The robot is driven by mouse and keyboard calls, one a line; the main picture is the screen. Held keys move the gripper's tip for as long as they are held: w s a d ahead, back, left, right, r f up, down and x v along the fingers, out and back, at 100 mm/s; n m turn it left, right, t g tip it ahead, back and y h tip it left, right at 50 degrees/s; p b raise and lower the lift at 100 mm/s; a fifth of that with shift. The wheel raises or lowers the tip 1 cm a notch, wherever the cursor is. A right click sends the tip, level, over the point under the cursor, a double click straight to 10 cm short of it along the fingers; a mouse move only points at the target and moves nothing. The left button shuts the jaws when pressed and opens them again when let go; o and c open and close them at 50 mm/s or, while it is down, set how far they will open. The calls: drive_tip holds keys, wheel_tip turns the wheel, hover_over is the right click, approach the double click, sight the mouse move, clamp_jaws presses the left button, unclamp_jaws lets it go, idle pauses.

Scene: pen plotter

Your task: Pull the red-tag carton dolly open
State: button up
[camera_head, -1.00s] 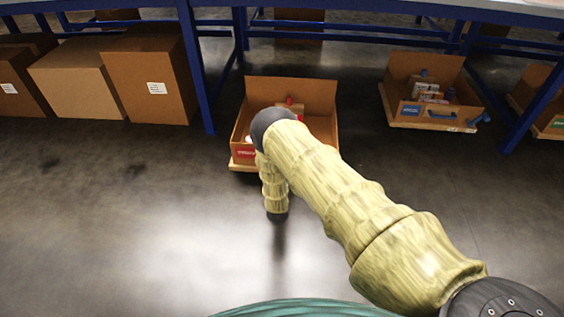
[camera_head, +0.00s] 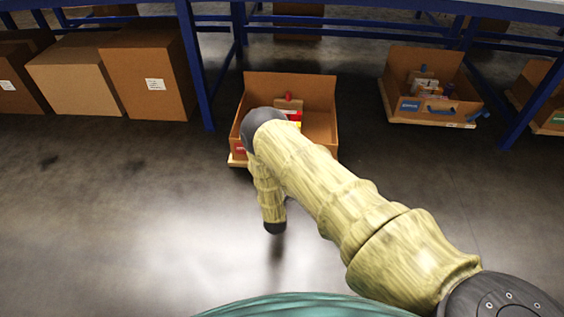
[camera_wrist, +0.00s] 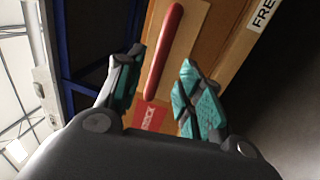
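The red-tag carton dolly (camera_head: 319,87) is an open brown carton on a low wooden base, standing on the floor under the blue table. Its red tag (camera_head: 240,150) shows at the front left, and my arm covers much of its front. In the wrist view, a long red handle bar (camera_wrist: 164,50) runs along the brown carton face, with the red tag (camera_wrist: 149,116) below it. My gripper (camera_wrist: 158,64) is open, with one teal finger on each side of the handle. I cannot tell whether either finger touches it. The head view does not show the fingers clearly.
A blue-tag carton (camera_head: 396,63) on its dolly stands to the right, and a green-tag one (camera_head: 543,112) is partly visible at the right edge. Closed boxes (camera_head: 149,83) stand at the left. Blue table legs (camera_head: 197,70) flank the bay. The floor (camera_head: 120,220) in front is clear.

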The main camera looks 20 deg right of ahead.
drive_tip(key=v, duration=0.6)
drive_tip(key=shift+s, duration=0.15)
idle(0.3)
drive_tip(key=s+d+f+m+g+y, duration=0.1)
drive_tip(key=s+f+m+g+y, duration=0.3)
drive_tip(key=s, duration=0.5)
drive_tip(key=s+d+f+m+g+y, duration=0.1)
drive_tip(key=s+f+m+g, duration=0.15)
drive_tip(key=s+g, duration=0.5)
drive_tip(key=s+a+r+m+g+y, duration=0.1)
drive_tip(key=s+a+r+m+g, duration=0.15)
drive_tip(key=s, duration=0.65)
drive_tip(key=s+a+r+m+g+y, duration=0.1)
drive_tip(key=s+r+m+g+y, duration=0.15)
drive_tip(key=s, duration=0.75)
drive_tip(key=s+a+r+m+g+y, duration=0.15)
drive_tip(key=s+r, duration=0.25)
drive_tip(key=s, duration=0.5)
wheel_tip(320, 180, up, 37)
drive_tip(key=h+p, duration=0.1)
drive_tip(key=p, duration=3.7)
drive_tip(key=shift+a+r, duration=0.25)
drive_tip(key=shift+a, duration=0.05)
drive_tip(key=shift+w, duration=0.1)
